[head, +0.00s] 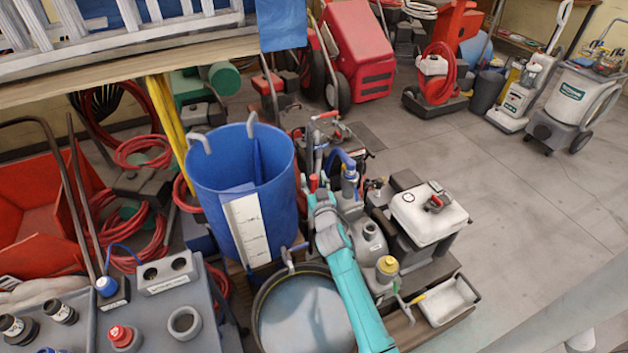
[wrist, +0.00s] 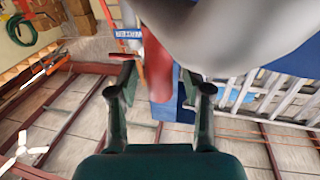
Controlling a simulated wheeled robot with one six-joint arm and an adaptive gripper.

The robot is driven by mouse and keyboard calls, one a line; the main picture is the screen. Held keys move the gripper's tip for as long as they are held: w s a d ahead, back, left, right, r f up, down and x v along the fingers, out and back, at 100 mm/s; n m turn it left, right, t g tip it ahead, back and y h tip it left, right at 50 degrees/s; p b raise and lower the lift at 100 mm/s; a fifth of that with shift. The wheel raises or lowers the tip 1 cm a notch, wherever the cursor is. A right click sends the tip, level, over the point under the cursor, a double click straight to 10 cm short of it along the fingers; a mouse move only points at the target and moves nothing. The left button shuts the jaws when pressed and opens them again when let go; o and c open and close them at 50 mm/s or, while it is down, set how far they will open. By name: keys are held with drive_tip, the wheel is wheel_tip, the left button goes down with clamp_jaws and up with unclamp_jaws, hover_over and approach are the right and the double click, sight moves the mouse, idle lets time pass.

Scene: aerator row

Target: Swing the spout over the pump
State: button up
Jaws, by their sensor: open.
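My teal arm reaches up the middle of the head view, and my gripper (head: 318,190) is at its far end, beside a small red part and the fittings on the grey unit. In the wrist view my gripper (wrist: 165,90) has its two dark green fingers spread apart. A red upright piece (wrist: 158,65) shows between the fingers, and a large grey curved body (wrist: 225,35) fills the top, very near the camera. Contact cannot be told. In the head view a curved blue pipe (head: 341,157), possibly the spout, stands just beyond my gripper. I cannot tell which part is the pump.
A tall blue bin (head: 215,195) stands left of my arm, and a round grey tub (head: 300,315) lies below. A white-topped container (head: 428,212) and a yellow-capped fitting (head: 387,266) are at the right. The floor (head: 530,220) at the right is clear.

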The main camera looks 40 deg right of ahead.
clamp_jaws()
